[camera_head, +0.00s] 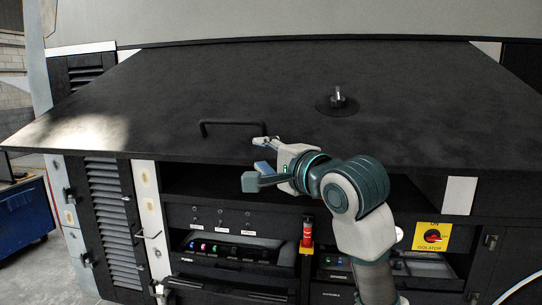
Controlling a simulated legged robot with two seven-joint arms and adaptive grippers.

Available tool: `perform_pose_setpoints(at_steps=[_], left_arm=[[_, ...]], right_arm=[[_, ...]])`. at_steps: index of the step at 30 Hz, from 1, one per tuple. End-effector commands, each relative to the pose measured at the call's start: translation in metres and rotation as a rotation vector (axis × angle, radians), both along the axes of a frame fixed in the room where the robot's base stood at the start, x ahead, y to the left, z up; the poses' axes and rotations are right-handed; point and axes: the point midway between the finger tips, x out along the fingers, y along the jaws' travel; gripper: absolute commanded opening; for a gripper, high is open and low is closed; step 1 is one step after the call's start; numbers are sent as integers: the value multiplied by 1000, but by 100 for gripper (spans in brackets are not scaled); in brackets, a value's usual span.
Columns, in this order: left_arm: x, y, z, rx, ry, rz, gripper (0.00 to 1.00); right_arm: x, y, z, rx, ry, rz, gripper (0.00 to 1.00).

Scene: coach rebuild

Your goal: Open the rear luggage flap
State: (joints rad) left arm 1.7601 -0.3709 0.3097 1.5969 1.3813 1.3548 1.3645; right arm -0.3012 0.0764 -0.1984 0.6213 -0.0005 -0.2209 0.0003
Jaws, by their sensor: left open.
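The black rear luggage flap (200,80) spans the upper middle of the head view. It is raised and tilted outward, with its lower edge standing clear of the body. A dark bar handle (232,123) sits near that edge, and a round lock with a metal stub (337,101) sits to its right. My left gripper (257,168) is open and empty at the flap's lower edge, just below and right of the handle. The fingers point left. I cannot tell whether a finger touches the flap. My right gripper is not in view.
Below the flap is an open bay with control panels (225,222), a red-topped device (307,232) and a yellow isolator sign (432,237). A louvred panel (108,195) and latches are at left. A blue cabinet (25,210) stands at far left.

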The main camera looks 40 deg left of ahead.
Motion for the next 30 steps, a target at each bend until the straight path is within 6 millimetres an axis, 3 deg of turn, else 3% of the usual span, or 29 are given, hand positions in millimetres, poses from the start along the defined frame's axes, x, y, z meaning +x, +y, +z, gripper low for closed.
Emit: perform_pose_setpoints(at_steps=[5,30], left_arm=[[2,-1,3,-1,3,0,39],[6,-65,43,6,4,-3,39]], right_arm=[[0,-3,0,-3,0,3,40],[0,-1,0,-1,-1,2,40]])
